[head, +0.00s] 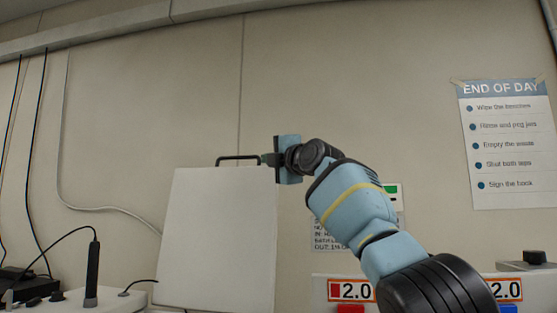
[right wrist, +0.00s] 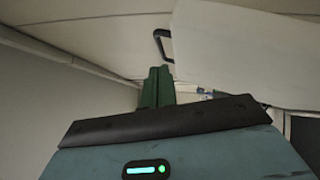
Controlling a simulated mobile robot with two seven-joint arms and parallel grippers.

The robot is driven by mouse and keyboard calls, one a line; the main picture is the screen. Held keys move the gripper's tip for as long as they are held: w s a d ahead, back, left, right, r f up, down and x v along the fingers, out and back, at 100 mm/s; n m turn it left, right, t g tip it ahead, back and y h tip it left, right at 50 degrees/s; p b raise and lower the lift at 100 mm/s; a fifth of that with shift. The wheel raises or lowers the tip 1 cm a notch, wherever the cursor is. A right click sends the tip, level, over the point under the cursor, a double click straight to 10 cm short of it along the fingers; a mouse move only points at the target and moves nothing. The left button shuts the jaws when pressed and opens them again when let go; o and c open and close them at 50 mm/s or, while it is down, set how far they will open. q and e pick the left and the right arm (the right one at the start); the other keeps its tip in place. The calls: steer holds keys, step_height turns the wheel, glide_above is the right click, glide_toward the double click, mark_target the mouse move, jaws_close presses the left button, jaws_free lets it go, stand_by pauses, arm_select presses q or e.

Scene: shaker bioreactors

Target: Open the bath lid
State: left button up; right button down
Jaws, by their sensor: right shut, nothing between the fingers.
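The bath lid (head: 217,240) is a plain white panel standing raised, near upright, left of centre in the head view. Its black bar handle (head: 235,158) is at the top edge. My right gripper (head: 268,160) is at the right end of the handle, shut with nothing between its fingers. In the right wrist view the green fingers (right wrist: 158,85) are together, with the handle (right wrist: 160,45) just beyond them and the lid (right wrist: 240,50) to the right. I cannot tell whether the fingers touch the handle. The bath is out of view, and so is my left gripper.
A wall sign (head: 505,140) hangs at right. Panels marked 2.0 (head: 352,290) stand low at right, partly behind my arm. Dark devices and cables (head: 92,275) are at lower left. The wall above the lid is clear.

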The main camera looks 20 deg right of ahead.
steer(key=v, duration=0.7)
steer(key=shift+s+p, duration=0.35)
steer(key=shift+f, duration=0.1)
stand_by(0.4)
steer(key=shift+f, duration=0.1)
